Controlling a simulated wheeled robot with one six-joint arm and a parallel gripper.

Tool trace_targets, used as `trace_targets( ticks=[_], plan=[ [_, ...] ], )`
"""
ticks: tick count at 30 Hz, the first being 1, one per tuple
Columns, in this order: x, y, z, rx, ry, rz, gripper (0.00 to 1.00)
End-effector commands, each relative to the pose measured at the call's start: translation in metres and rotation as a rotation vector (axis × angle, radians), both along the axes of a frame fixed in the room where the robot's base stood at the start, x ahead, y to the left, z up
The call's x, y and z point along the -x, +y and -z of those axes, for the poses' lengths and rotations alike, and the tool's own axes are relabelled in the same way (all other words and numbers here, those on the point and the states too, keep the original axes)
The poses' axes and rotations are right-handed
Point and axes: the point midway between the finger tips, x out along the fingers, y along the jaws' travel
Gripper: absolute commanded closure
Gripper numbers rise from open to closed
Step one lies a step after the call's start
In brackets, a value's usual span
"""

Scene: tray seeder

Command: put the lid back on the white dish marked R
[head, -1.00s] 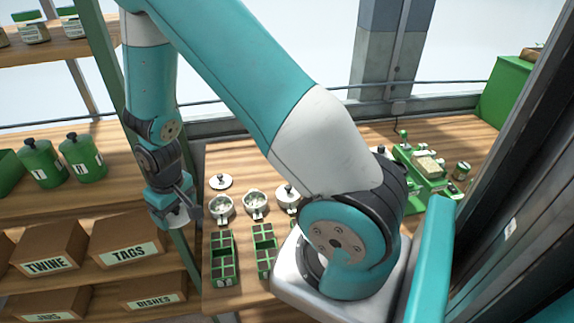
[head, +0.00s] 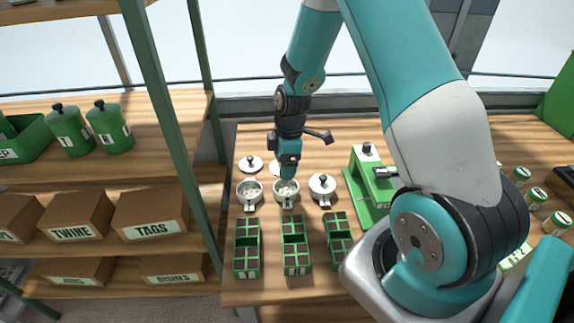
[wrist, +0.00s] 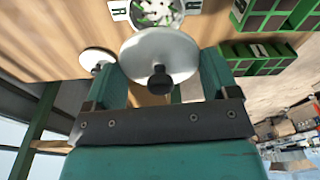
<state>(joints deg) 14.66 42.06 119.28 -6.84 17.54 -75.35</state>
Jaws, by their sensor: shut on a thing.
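My gripper (head: 288,170) is above the middle of the row of dishes, just behind and over the middle white dish (head: 287,191). In the wrist view the two fingers (wrist: 163,78) stand on either side of a pale round lid (wrist: 160,57) with a dark knob, apparently held by its rim. In the head view the gripper partly hides it. The middle and left (head: 250,191) dishes are open, with pale bits inside. An open dish (wrist: 156,12) shows beyond the held lid in the wrist view. The right dish (head: 322,187) has its lid on.
Another lid (head: 250,163) lies behind the left dish. Several green seed trays (head: 246,262) stand in front of the dishes. A green seeder (head: 366,200) stands to the right. A shelf post (head: 168,120) and shelves with boxes and green canisters are at the left.

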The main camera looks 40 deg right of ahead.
Motion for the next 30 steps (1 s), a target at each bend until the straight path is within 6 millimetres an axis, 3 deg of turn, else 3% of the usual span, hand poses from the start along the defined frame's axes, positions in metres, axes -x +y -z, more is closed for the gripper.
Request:
trace_targets(
  ticks=[10, 24, 30],
  plan=[
    [0.001, -0.005, 0.012, -0.005, -0.005, -0.079, 0.42],
    [0.001, -0.005, 0.057, -0.005, -0.005, -0.077, 0.42],
    [0.001, -0.005, 0.066, -0.005, -0.006, -0.077, 0.42]
  ],
)
